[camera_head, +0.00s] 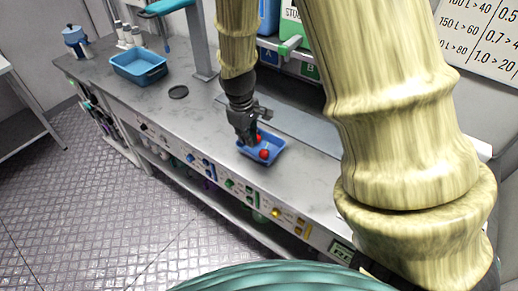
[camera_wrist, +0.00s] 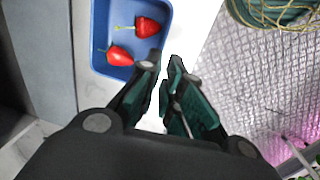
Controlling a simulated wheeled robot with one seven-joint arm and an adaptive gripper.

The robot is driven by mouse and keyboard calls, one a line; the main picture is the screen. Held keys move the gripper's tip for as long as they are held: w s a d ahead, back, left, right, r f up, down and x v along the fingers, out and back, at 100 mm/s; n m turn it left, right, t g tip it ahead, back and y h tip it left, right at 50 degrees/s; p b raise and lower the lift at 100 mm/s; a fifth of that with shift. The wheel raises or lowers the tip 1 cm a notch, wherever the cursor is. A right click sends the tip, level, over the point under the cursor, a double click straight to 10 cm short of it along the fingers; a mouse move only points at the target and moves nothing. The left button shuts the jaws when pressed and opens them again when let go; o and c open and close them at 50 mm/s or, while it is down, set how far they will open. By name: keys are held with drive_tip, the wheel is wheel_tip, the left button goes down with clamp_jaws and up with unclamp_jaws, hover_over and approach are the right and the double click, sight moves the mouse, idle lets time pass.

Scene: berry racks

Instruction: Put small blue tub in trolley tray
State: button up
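The small blue tub (camera_head: 273,157) sits on the grey counter with red strawberries inside. In the wrist view the tub (camera_wrist: 100,22) fills the upper left, with two strawberries in it. My gripper (camera_head: 252,143) points down at the tub's near left side. In the wrist view my gripper's fingertips (camera_wrist: 163,63) are a little apart, with pale counter visible between them. The left finger overlaps the tub's lower right corner; I cannot tell whether it touches. I cannot make out a trolley tray in either view.
A larger blue tub (camera_head: 138,66) stands at the counter's far left, near a blue pot (camera_head: 75,38) and white bottles. A dark disc (camera_head: 178,92) lies on the counter (camera_head: 205,115). A post rises behind it. The tiled floor (camera_head: 90,180) in front is open.

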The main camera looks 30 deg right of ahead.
sight(250, 153)
drive_tip(key=shift+d+f+p, duration=0.15)
drive_tip(key=shift+f+p, duration=0.05)
drive_tip(key=shift+f, duration=0.75)
drive_tip(key=shift+d+f+p, duration=0.15)
drive_tip(key=shift+f, duration=0.8)
drive_tip(key=shift+w+d+f+p, duration=0.1)
drive_tip(key=shift+w+f+p, duration=0.1)
drive_tip(key=shift+f+p, duration=0.35)
drive_tip(key=shift+w+f+p, duration=0.2)
drive_tip(key=shift+f+p, duration=0.05)
drive_tip(key=shift+f, duration=0.55)
drive_tip(key=shift+w+d+f+p, duration=0.15)
drive_tip(key=shift+f+p, duration=0.25)
drive_tip(key=shift+f, duration=0.95)
clamp_jaws()
drive_tip(key=shift+r, duration=0.1)
